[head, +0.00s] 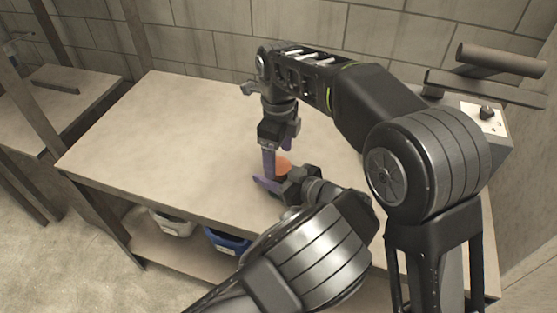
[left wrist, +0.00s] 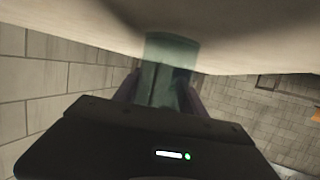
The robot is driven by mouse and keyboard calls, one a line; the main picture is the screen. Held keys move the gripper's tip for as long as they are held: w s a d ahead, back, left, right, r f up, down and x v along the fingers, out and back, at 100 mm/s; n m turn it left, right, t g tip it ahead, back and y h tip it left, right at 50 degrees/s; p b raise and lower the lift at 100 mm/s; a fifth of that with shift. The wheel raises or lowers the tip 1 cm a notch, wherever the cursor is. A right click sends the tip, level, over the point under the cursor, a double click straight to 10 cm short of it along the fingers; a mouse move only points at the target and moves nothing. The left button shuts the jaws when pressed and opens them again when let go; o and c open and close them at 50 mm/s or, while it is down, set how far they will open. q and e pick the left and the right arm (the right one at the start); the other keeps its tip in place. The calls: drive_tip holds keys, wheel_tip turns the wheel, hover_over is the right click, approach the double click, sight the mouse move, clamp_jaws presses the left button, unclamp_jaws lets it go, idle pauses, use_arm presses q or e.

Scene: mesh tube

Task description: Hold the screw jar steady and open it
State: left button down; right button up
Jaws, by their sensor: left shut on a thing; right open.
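The screw jar's orange lid (head: 284,163) shows on the table (head: 165,130) in the head view; its body is hidden there by my arms. In the left wrist view the jar's greenish, see-through body (left wrist: 168,55) stands between the dark purple fingers. My left gripper (head: 270,183) reaches in low from the front and is shut on the jar's body. My right gripper (head: 278,158) points down from above, open, with its purple fingers at the lid. One finger overlaps the lid's left edge; whether it touches cannot be told.
The table's left half is clear. A control box with a black knob (head: 487,113) stands at the right. A white bin (head: 172,223) and a blue bin (head: 227,241) sit on the shelf below. A block wall (head: 200,40) is behind.

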sight(279, 180)
drive_tip(key=shift+r, duration=0.95)
use_arm(q)
drive_tip(key=c, duration=0.6)
unclamp_jaws()
drive_tip(key=b+v, duration=0.1)
drive_tip(key=v, duration=0.6)
drive_tip(key=shift+d, duration=0.2)
use_arm(e)
drive_tip(key=shift+f, duration=0.6)
use_arm(q)
drive_tip(key=shift+s+d+r, duration=0.15)
drive_tip(key=shift+s+r, duration=0.05)
